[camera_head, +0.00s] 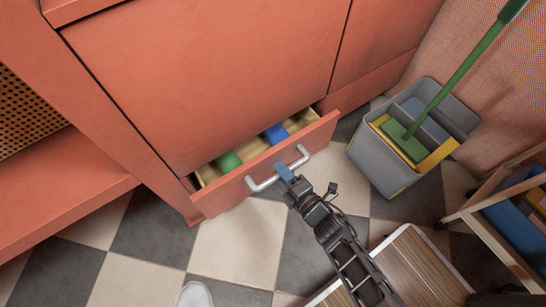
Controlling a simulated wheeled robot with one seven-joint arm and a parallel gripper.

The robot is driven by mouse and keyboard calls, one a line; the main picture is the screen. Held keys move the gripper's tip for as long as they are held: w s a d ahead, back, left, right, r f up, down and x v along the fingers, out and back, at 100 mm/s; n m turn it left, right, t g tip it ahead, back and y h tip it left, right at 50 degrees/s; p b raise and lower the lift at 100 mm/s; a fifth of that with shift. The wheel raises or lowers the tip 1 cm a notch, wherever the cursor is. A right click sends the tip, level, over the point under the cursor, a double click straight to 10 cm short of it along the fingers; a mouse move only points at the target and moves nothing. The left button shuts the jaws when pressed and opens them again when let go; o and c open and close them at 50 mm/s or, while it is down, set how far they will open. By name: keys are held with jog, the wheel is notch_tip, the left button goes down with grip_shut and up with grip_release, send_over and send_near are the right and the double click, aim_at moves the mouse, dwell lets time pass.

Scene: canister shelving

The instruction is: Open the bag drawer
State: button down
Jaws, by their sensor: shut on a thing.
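The drawer (266,166) is low in the red-orange cabinet and stands partly pulled out. Inside it I see a green roll (229,161) at the left and a blue roll (276,134) at the right. A silver bar handle (264,184) is fixed across the drawer front. My gripper (286,174) is at the handle, shut on it near the middle. My gripper's blue tip covers part of the bar, and the fingers' exact grip is hidden.
A grey bucket (371,170) with a green-handled mop (402,138) stands right of the drawer. A wooden rack (508,250) is at the far right. A wood-topped, white-edged item (424,268) lies below. Checkered floor (235,248) is clear before the drawer.

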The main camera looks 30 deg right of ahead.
jog(key=s, duration=2.2)
jog(key=shift+a, duration=0.15)
jog(key=c, duration=1)
grip_release()
jog(key=shift+s+r+p, duration=0.25)
jog(key=shift+s, duration=1)
jog(key=shift+s+r+p, duration=0.25)
jog(key=shift+s+p, duration=0.05)
jog(key=shift+s, duration=1)
jog(key=shift+s+r+p, duration=0.25)
jog(key=shift+s, duration=1)
jog(key=shift+r, duration=0.1)
jog(key=w+r+m+p, duration=0.1)
jog(key=r+m+p, duration=0.5)
jog(key=r, duration=1.4)
jog(key=w+r+m+p, duration=0.1)
jog(key=r+m+p, duration=0.5)
jog(key=r+p, duration=0.7)
jog(key=r+m+g+p, duration=0.1)
jog(key=r+m+p, duration=0.5)
jog(key=r, duration=2.2)
jog(key=shift+w+p, duration=0.4)
jog(key=shift+p, duration=1.5)
